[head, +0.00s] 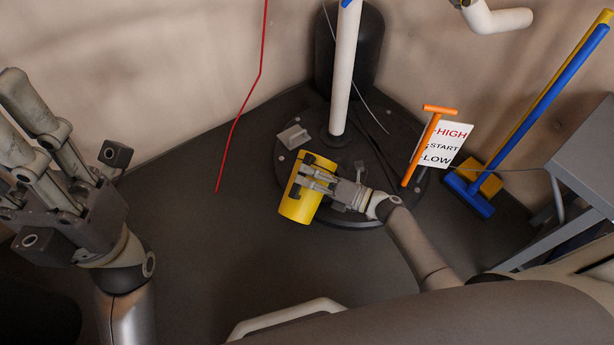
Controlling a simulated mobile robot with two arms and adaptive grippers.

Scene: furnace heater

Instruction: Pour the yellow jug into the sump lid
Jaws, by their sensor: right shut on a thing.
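The yellow jug (297,207) is tilted above the left front part of the sump lid. My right gripper (308,180) is shut on the jug, with its fingers across the jug's side. The jug's mouth and contents cannot be made out. The sump lid (368,208) is a dark round disc on the floor with bolts around its rim. The jug and my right arm hide part of it. My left gripper (18,125) is raised at the far left, well away from the jug, with its fingers apart and empty.
A white pipe (344,75) rises from the lid, with a dark tank (377,45) behind it. An orange-handled tool (424,145) and a HIGH/START/LOW sign (446,143) stand at the lid's right. Brooms (545,112) and a grey table (575,150) are at right.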

